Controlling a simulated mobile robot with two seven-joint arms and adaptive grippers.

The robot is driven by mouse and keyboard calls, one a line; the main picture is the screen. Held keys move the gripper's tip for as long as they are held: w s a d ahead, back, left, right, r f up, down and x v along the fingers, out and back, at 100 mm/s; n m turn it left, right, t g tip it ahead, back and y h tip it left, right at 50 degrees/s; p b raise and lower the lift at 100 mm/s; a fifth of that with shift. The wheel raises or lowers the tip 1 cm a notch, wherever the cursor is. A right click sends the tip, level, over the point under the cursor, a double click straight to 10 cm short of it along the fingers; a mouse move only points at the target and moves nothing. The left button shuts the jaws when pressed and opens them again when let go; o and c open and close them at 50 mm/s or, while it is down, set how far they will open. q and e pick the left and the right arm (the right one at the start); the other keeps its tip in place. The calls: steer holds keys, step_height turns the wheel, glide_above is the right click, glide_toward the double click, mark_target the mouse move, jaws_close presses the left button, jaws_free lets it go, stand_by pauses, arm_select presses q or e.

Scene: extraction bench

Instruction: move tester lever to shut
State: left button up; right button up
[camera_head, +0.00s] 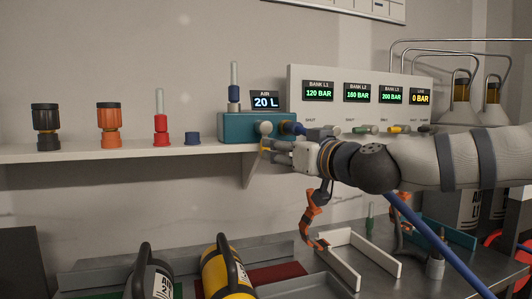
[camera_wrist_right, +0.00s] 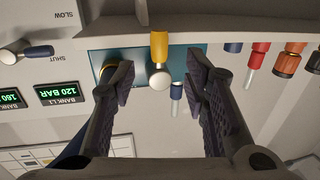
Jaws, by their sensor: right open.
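The tester is a teal box (camera_head: 238,128) on the shelf, with an AIR display (camera_head: 265,101) reading 20 L. It also shows upside down in the right wrist view (camera_wrist_right: 188,61). Its lever (camera_wrist_right: 159,46) has a yellow handle and a round silver hub; in the head view the hub shows on the box front, with yellow beside my fingers. My right gripper (camera_head: 272,150) is in front of the box. In the right wrist view it is open (camera_wrist_right: 161,83), its fingers either side of the lever, apart from it. My left gripper is out of view.
A panel (camera_head: 335,110) with bank levers and displays stands right of the tester. Several coloured fittings (camera_head: 109,124) stand on the shelf (camera_head: 100,152) to the left. A blue hose (camera_head: 440,245) hangs under my right arm.

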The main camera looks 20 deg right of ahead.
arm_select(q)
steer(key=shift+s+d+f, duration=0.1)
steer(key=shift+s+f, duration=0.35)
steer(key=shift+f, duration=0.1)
arm_select(e)
steer(key=x, duration=0.5)
steer(key=shift+w, duration=0.3)
jaws_close()
